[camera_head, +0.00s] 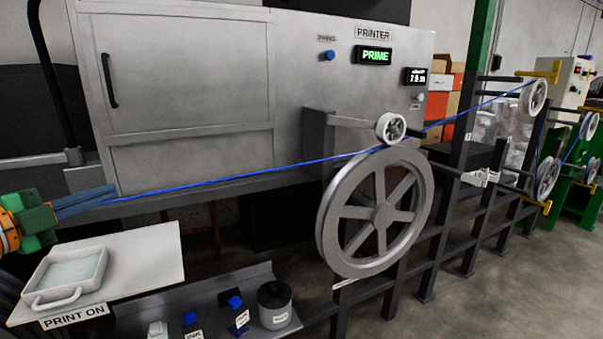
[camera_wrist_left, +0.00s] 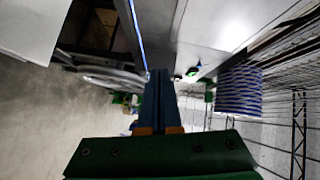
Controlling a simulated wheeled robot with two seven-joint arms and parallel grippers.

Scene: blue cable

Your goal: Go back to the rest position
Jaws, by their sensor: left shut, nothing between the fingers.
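My left gripper (camera_head: 112,194), green and orange with blue-grey fingers, is at the left edge in front of the printer. Its fingers are shut with nothing between them. In the left wrist view the closed fingers (camera_wrist_left: 160,80) point away from the camera, and the cable (camera_wrist_left: 137,30) passes beside them, apart from the tips. My right gripper is not in view.
The grey printer (camera_head: 190,140) stands behind, its PRIME display (camera_head: 375,55) lit green. A large spoked wheel (camera_head: 329,225) stands right of centre. Below my left gripper are a white board (camera_head: 150,255) with a tray (camera_head: 65,294), and a shelf with a dark pot (camera_head: 275,308).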

